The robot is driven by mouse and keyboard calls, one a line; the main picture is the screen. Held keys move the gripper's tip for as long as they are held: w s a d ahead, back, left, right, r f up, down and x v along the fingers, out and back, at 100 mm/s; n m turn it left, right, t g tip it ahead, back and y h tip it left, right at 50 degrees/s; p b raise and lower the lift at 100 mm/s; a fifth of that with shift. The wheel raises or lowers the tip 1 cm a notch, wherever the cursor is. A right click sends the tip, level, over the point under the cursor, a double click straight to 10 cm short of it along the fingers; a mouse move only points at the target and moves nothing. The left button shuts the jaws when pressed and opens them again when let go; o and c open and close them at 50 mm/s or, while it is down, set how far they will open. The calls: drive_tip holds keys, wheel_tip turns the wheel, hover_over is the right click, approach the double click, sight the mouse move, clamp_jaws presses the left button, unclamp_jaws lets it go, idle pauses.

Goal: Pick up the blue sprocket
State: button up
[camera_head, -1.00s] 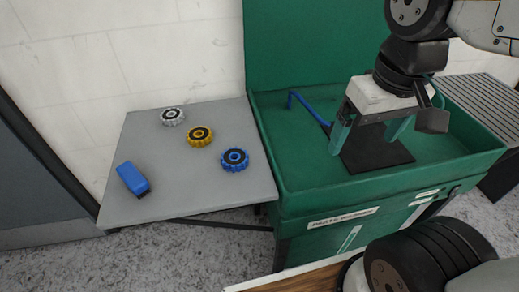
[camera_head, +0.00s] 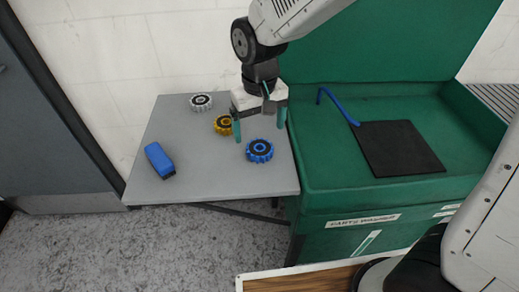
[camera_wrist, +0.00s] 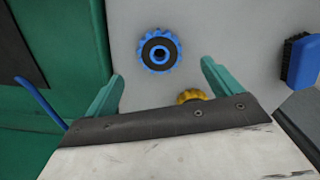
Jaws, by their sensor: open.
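The blue sprocket (camera_head: 259,150) lies flat on the grey side table, near its right edge by the green washer. It has a black face and a blue hub. In the wrist view the blue sprocket (camera_wrist: 159,50) shows whole, ahead of and between the fingertips. My gripper (camera_head: 260,132) is open and empty, above the table over the sprocket area. Its teal fingers also show in the wrist view (camera_wrist: 162,72), apart from the sprocket.
A yellow sprocket (camera_head: 222,124) lies close by, partly hidden by my gripper. A white sprocket (camera_head: 201,102) lies behind it. A blue brush (camera_head: 159,160) lies at the table's left. The green parts washer (camera_head: 330,190) with a blue hose (camera_head: 337,104) and black mat (camera_head: 398,148) stands right.

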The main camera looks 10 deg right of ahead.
sight(260, 147)
wheel_tip(260, 147, down, 6)
drive_tip(key=shift+s, duration=0.15)
drive_tip(key=c, duration=1.3)
drive_tip(key=shift+c, duration=0.2)
drive_tip(key=shift+r, duration=0.1)
